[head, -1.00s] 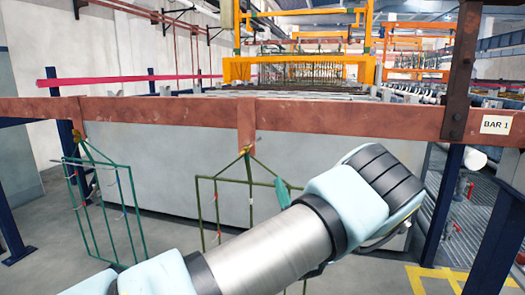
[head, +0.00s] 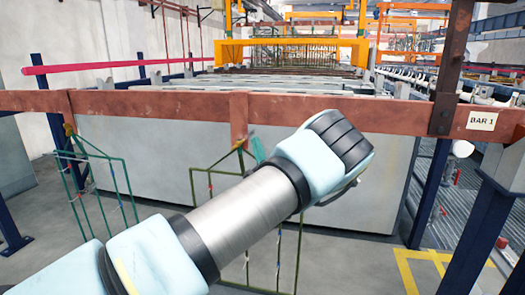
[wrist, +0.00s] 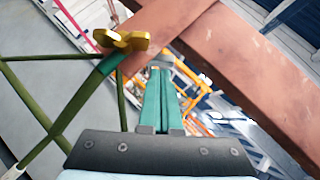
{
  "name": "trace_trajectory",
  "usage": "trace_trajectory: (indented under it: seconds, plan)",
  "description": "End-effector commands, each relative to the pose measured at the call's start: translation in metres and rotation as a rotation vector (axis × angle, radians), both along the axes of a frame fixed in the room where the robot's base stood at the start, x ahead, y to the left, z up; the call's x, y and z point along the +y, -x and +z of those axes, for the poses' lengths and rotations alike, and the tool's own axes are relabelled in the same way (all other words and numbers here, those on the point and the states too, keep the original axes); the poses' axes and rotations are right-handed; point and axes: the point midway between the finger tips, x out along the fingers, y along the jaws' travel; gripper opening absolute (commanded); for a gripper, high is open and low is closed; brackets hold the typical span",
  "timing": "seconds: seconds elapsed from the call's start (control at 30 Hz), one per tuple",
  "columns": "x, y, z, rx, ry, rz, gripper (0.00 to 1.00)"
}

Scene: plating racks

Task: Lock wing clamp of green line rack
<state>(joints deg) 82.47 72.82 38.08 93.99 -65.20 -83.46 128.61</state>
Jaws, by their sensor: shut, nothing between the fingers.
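A green wire rack (head: 193,180) hangs from the copper-brown bar (head: 340,110) near the picture's middle, partly hidden behind my arm. In the wrist view its olive-green rods (wrist: 75,110) meet a green-banded stem at upper left. A yellow wing clamp (wrist: 122,40) sits at the top of this stem, against a brown hanger plate. My gripper (wrist: 160,72) has its teal fingers together and empty. They point up just right of the clamp, apart from it in the picture. In the head view the fingertips (head: 257,148) show just right of the rack's top.
A second, more teal-green rack (head: 97,175) hangs from the bar at left. A large grey tank stands behind the bar. A dark post and a "BAR 1" label (head: 481,120) are at right. Open floor lies below.

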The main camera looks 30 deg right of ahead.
Motion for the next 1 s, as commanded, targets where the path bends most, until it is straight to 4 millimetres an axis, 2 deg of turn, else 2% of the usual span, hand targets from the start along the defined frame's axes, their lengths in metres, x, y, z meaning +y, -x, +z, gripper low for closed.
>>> trace_trajectory:
  seconds: [0.5, 0.8, 1.0]
  plan:
    - [0.002, -0.002, 0.005, 0.019, 0.021, 0.001, 0.0]
    - [0.005, -0.004, 0.025, 0.23, 0.25, 0.002, 0.0]
    - [0.006, -0.005, 0.026, 0.348, 0.375, 0.0, 0.0]
